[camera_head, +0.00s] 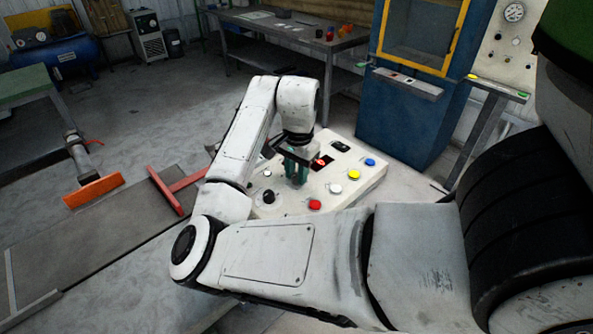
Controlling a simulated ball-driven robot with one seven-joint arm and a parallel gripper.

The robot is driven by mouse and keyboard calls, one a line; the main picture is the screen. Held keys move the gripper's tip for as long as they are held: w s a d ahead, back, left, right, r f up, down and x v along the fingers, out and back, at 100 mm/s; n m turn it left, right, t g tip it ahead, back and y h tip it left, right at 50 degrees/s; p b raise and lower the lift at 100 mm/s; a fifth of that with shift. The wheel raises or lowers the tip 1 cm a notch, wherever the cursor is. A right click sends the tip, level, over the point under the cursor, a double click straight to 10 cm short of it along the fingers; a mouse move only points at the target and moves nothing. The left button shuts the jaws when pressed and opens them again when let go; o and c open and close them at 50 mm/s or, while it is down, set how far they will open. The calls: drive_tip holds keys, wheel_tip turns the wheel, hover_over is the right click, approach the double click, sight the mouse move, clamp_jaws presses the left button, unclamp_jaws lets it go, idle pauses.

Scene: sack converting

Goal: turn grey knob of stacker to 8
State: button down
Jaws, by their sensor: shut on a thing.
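The stacker's pale control box (375,179) stands in the middle of the view, with its sloped top facing up. My gripper (296,176) points down at the left half of this top, its teal fingers shut at the panel. The grey knob cannot be made out. The fingers cover the spot where they close, and what they hold looks to be that knob. Its scale and setting are hidden or too small to read. A black knob (268,196) sits apart, to the lower left of the fingers.
Red (314,204), white (335,188), yellow (354,174) and blue (370,162) buttons line the box's front. A red lit part (320,162) is close right of my gripper. A conveyor with a red bar (167,190) lies left; a blue cabinet (400,115) stands behind.

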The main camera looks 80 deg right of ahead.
drive_tip(key=c, duration=0.9)
unclamp_jaws()
drive_tip(key=shift+o, duration=0.2)
wheel_tip(320, 180, up, 11)
drive_tip(key=shift+s, duration=0.15)
drive_tip(key=shift+f, duration=0.1)
